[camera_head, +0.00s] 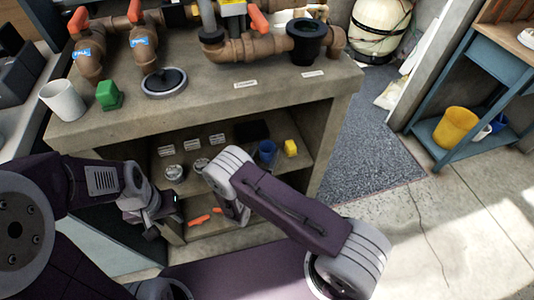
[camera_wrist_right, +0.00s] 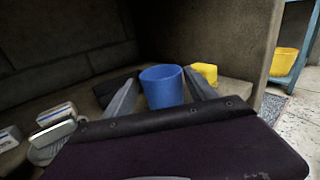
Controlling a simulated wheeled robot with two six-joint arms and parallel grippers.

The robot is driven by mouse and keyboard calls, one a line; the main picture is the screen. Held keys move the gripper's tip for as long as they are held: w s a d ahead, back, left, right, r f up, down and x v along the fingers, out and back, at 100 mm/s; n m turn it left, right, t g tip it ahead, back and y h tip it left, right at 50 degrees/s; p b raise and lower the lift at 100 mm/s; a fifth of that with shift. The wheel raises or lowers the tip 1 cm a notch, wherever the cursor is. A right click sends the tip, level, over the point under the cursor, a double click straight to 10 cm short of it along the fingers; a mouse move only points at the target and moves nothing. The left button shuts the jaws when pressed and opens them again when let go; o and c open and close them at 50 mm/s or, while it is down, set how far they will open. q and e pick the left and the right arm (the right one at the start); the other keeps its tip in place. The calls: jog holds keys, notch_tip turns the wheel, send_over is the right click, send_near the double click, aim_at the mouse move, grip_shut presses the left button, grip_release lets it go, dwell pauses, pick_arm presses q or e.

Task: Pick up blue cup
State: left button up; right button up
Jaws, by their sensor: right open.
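The blue cup (camera_head: 267,151) stands upright on the upper shelf of the bench. In the right wrist view the cup (camera_wrist_right: 163,87) sits between the two fingers of my right gripper (camera_wrist_right: 160,78). The fingers are spread, one on each side of the cup, and none visibly touches it. The cup's lower part is hidden behind the gripper body. In the head view my right arm hides most of its own gripper. My left gripper (camera_head: 163,216) is low at the left front of the bench, apart from the cup; its jaw opening is unclear.
A yellow object (camera_head: 290,147) stands just right of the cup, and a dark block (camera_head: 251,130) lies behind it. Several small white boxes and round jars (camera_head: 173,172) are to the left. The shelf has side walls. Orange tools (camera_head: 205,216) lie on the lower shelf.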

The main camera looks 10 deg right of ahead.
aim_at(270, 143)
jog(key=b+x, duration=0.1)
jog(key=x, duration=0.3)
jog(key=shift+d+f+b, duration=0.15)
jog(key=shift+d+b, duration=0.15)
jog(key=shift+b, duration=0.1)
jog(key=shift+w+d, duration=0.2)
jog(key=shift+w, duration=0.25)
jog(key=c, duration=1.1)
notch_tip(270, 143, up, 10)
jog(key=p, duration=0.4)
jog(key=shift+s, duration=0.1)
